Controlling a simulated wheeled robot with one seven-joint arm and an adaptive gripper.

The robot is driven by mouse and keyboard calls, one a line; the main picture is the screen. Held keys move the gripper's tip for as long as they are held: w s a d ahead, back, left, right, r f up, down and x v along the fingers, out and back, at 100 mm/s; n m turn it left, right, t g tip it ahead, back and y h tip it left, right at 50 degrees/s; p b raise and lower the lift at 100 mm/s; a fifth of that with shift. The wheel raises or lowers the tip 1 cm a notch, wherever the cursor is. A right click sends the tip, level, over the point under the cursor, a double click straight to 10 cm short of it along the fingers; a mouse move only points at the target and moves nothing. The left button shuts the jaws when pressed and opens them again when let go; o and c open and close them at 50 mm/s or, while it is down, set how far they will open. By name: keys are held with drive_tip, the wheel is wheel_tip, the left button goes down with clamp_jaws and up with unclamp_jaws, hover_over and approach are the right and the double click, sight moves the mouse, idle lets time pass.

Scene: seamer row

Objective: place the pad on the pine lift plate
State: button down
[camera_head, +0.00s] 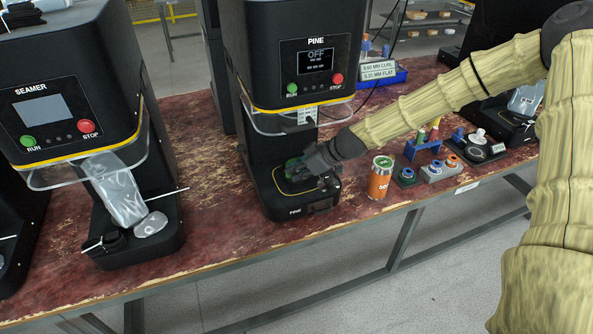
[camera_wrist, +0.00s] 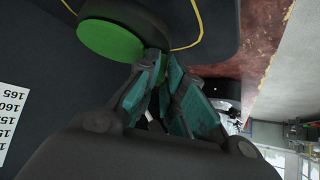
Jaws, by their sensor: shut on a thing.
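The pad (camera_wrist: 108,40) shows in the wrist view as a flat green disc, and a bit of green shows beside my fingers in the head view (camera_head: 292,167). My gripper (camera_head: 318,174) is inside the PINE machine, low over its black base (camera_head: 300,205). Its fingers (camera_wrist: 160,58) are shut on the pad's edge. A dark round part (camera_wrist: 92,8) lies against the pad; I cannot tell if it is the lift plate or part of the pad. My gripper and the pad hide the plate in the head view.
The PINE column and head (camera_head: 305,55) stand close around my gripper. An orange can (camera_head: 380,180) stands just right of the base. Fixtures with blue rings (camera_head: 408,174) lie further right. The SEAMER (camera_head: 65,100) stands left, with bare red bench (camera_head: 215,215) between.

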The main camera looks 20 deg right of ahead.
drive_tip(key=shift+f, duration=0.15)
drive_tip(key=c, duration=1.5)
unclamp_jaws()
drive_tip(key=shift+d, duration=0.1)
